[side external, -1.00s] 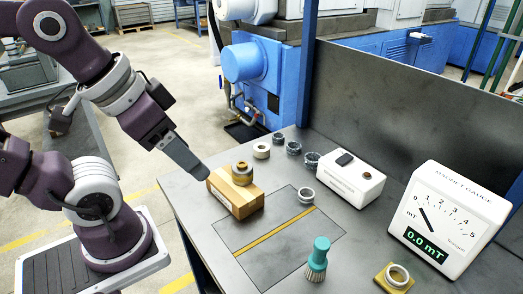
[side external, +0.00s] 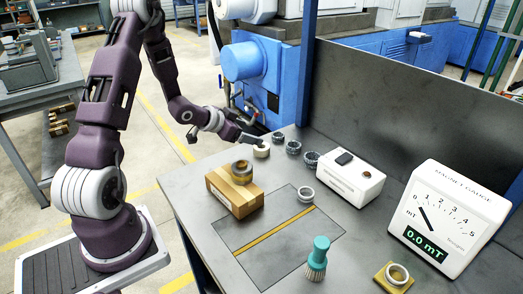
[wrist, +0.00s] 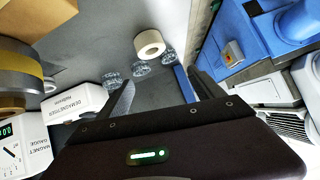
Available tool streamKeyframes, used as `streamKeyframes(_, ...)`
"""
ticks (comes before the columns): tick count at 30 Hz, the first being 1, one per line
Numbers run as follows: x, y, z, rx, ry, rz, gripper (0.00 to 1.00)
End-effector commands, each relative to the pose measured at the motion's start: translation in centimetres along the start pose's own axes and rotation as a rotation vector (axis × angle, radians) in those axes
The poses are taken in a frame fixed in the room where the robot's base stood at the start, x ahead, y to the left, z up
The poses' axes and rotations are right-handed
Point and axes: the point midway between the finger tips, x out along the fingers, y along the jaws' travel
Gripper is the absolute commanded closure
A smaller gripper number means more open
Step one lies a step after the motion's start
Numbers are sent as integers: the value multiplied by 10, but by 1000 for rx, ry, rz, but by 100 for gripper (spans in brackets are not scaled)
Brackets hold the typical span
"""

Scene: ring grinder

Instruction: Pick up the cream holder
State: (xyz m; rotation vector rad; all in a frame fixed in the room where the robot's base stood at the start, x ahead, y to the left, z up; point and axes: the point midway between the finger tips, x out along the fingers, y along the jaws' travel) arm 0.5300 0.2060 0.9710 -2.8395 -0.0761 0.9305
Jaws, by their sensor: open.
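The cream holder (side external: 262,151) is a short, pale ring-shaped piece on the far left part of the grey bench in the side view. It also shows in the wrist view (wrist: 149,43), lying beyond my fingertips and nearer the left finger. My gripper (side external: 257,141) is just behind and above the holder in the side view. In the wrist view my gripper (wrist: 161,80) has its two dark fingers spread apart with nothing between them. The exact gap between fingers and holder cannot be told.
Several dark toothed rings (side external: 293,147) stand right of the holder. A white demagnetiser (side external: 350,180), a silver ring (side external: 306,194), a teal brush (side external: 318,258) and a magnet gauge (side external: 447,218) are farther right.

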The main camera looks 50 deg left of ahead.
Motion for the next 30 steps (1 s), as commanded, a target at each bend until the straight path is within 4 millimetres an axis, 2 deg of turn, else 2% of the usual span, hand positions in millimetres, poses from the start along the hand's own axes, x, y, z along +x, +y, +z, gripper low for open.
streamKeyframes(1, 10, -2, 22, -45, 40, 28, 23)
streamKeyframes(3, 15, -2, 38, -90, 107, 58, 23)
streamKeyframes(6, 18, -1, 49, -130, 166, 79, 23)
streamKeyframes(11, 33, 2, 48, -137, 186, 87, 23)
streamKeyframes(20, 83, 10, 43, -136, 185, 85, 23)
streamKeyframes(27, 88, 10, 42, -138, 183, 84, 23)
streamKeyframes(28, 88, 10, 42, -138, 183, 84, 25)
streamKeyframes(30, 87, 10, 42, -138, 183, 84, 39)
